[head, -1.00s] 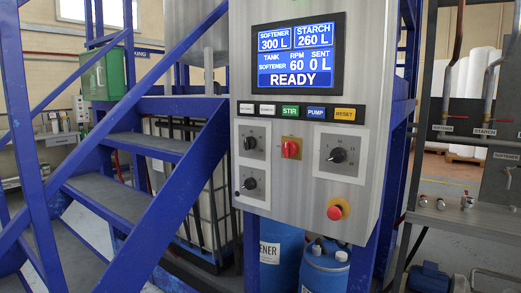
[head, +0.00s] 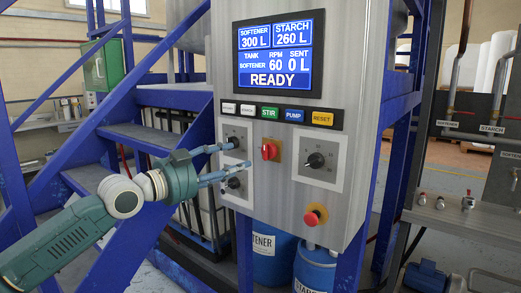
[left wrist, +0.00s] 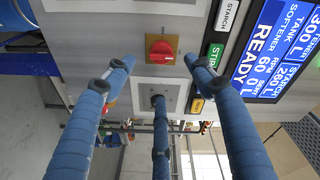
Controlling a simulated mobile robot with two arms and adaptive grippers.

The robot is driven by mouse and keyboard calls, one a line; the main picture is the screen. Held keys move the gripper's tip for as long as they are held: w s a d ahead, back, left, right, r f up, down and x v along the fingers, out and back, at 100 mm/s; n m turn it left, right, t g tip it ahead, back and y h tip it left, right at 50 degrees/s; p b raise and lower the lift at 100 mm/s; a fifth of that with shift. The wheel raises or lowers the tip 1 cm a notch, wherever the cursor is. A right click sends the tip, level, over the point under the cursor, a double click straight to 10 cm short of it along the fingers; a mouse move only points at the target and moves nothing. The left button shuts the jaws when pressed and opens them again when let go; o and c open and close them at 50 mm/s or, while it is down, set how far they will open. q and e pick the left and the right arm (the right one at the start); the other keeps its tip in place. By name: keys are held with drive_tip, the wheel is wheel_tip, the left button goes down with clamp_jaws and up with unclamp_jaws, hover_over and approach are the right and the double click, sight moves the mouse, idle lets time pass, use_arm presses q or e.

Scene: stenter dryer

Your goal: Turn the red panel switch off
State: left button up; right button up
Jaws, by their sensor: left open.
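The red panel switch (head: 270,151) is on the grey control panel (head: 335,195), on an orange-yellow plate below the green STIR label. In the left wrist view the red switch (left wrist: 161,49) sits beyond and between the fingertips, its handle lying across the picture. My left gripper (head: 239,157) is open and empty, left of the switch in the head view, in front of the two left black dials and apart from the switch. Its blue fingers (left wrist: 158,72) also show in the left wrist view. My right gripper is not in view.
A larger black dial (head: 316,160) is right of the switch. A red mushroom button (head: 312,217) is below it. The screen (head: 270,54) reads READY. Blue stairs (head: 145,190) stand at left; blue drums (head: 316,270) are underneath.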

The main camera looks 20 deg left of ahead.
sight(263, 153)
use_arm(q)
drive_tip(key=p+x, duration=0.1)
drive_tip(key=x, duration=0.2)
drive_tip(key=p+x, duration=0.2)
drive_tip(key=x, duration=0.2)
drive_tip(key=p+x, duration=0.1)
drive_tip(key=x, duration=0.2)
drive_tip(key=shift+d+r, duration=0.25)
drive_tip(key=shift+d, duration=0.05)
drive_tip(key=shift+w+d+f, duration=0.1)
drive_tip(key=shift+w, duration=0.25)
drive_tip(key=shift+c, duration=0.5)
drive_tip(key=c, duration=1)
drive_tip(key=shift+c, duration=0.2)
